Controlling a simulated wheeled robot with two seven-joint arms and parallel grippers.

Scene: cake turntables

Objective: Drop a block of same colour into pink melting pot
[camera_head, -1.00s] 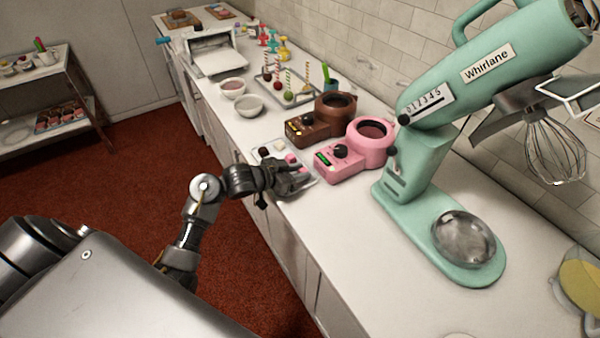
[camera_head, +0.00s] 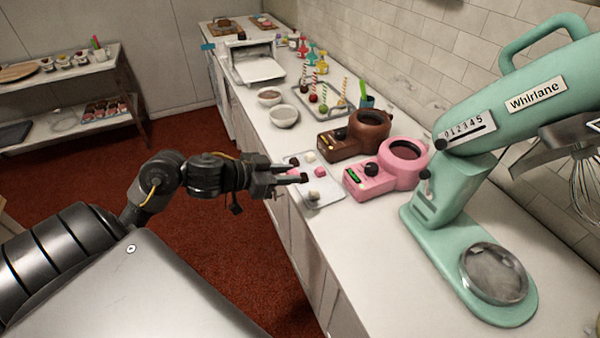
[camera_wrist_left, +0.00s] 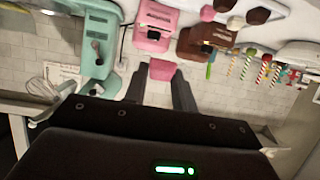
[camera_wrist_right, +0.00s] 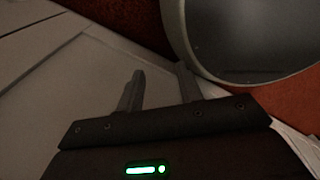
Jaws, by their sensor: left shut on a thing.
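My left gripper (camera_head: 298,172) is shut on a pink block (camera_wrist_left: 162,70), which sits between its fingertips in the left wrist view. In the head view it hovers over or beside the white tray (camera_head: 328,192); the exact height is unclear. The pink melting pot (camera_head: 368,186), with a round dark opening, stands just right of the tray and gripper. It also shows in the left wrist view (camera_wrist_left: 153,40). My right gripper (camera_wrist_right: 158,82) is open and empty, low near a round grey surface.
A brown melting pot (camera_head: 345,143) stands behind the pink one. A mint stand mixer (camera_head: 440,200) is to the right.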

